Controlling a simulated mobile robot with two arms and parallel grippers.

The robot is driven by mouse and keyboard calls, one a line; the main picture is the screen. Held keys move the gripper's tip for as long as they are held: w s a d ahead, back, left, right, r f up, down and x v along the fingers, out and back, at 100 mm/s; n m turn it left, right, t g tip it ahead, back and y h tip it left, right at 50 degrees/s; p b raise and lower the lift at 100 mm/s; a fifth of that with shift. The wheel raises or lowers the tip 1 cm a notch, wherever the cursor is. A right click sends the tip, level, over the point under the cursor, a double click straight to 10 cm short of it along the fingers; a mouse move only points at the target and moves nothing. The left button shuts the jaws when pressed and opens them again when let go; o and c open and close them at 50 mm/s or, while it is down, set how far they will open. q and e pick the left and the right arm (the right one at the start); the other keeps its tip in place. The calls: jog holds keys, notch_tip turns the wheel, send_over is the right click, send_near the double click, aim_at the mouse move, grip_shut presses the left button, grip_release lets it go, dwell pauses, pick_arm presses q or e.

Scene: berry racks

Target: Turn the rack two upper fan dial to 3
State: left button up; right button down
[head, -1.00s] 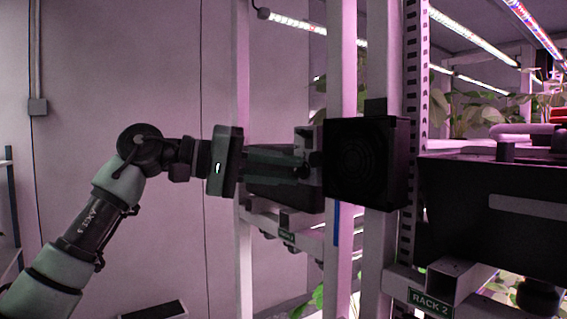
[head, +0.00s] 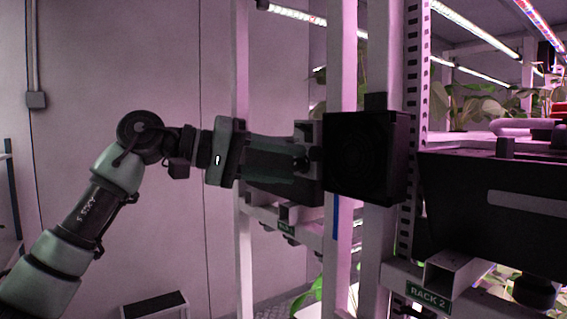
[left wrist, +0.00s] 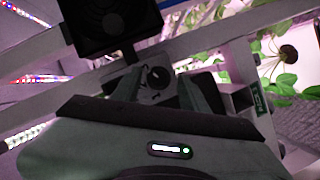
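The upper fan (head: 362,158) is a black square box on a white rack post. It also shows at the top of the left wrist view (left wrist: 108,22). In the left wrist view the fan dial (left wrist: 157,77) is a round dark knob on a light grey plate beside the fan. My left gripper (head: 303,160) points right at this plate, its fingertips close to it. In the left wrist view its fingers (left wrist: 160,88) stand apart, one on each side of the knob, with gaps showing. The dial's numbers cannot be read. My right gripper is not in view.
A green RACK 2 label (head: 429,297) is on the lower rack beam. A large black box (head: 480,215) stands at the right. White rack posts (head: 342,60) stand close around my gripper. Plants and light strips are behind. The wall side at left is open.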

pick_arm(q)
jog(key=shift+a, duration=0.3)
jog(key=b+v, duration=0.3)
jog(key=v, duration=0.4)
jog(key=shift+r, duration=0.15)
